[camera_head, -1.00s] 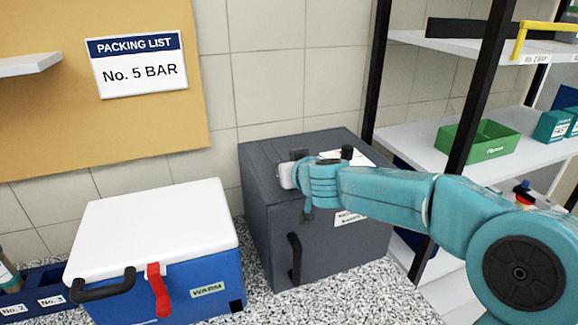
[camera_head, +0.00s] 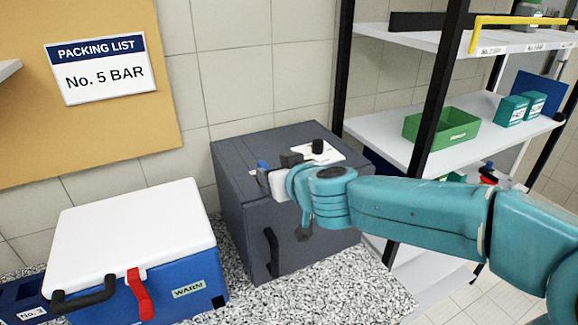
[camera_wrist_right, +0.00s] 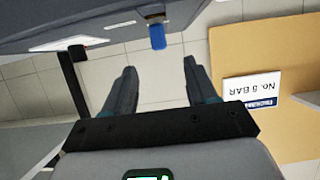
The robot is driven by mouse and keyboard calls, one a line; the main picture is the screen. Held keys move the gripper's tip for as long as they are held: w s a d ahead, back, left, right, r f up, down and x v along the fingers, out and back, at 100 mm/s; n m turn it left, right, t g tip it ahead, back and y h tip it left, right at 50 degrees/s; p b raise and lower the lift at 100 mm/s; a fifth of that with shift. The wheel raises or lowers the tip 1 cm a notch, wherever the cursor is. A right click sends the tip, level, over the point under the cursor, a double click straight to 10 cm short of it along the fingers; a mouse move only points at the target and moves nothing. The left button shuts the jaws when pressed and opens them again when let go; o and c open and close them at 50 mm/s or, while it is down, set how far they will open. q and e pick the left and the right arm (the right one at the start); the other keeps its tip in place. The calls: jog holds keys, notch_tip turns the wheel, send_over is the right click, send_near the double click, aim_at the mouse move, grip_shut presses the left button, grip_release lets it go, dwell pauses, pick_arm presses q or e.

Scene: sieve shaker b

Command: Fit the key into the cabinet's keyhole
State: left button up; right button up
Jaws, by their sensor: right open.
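The dark grey cabinet (camera_head: 240,240) stands on the speckled counter, with a black handle (camera_head: 271,252) on its front. A small upright blue piece, probably the key's head (camera_head: 262,166), shows at the cabinet's top left; it also shows in the right wrist view (camera_wrist_right: 157,38), at a small grey block. My right gripper (camera_wrist_right: 160,65) is open and empty, with the blue piece beyond and between its fingertips, apart from them. In the head view the gripper (camera_head: 297,195) is in front of the cabinet's upper part and hides some of it. I cannot make out the keyhole. My left gripper is out of view.
A black knob (camera_head: 317,146) and a white sheet (camera_head: 326,156) are on the cabinet top. A blue cooler box (camera_head: 190,272) with a white lid stands left of the cabinet. A shelf rack (camera_head: 385,145) with a green bin (camera_head: 441,127) stands at right.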

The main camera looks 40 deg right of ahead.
jog(key=p+v, duration=0.2)
jog(key=v, duration=0.3)
jog(key=shift+s+a, duration=0.15)
jog(key=shift+s, duration=0.2)
jog(key=shift+w, duration=0.1)
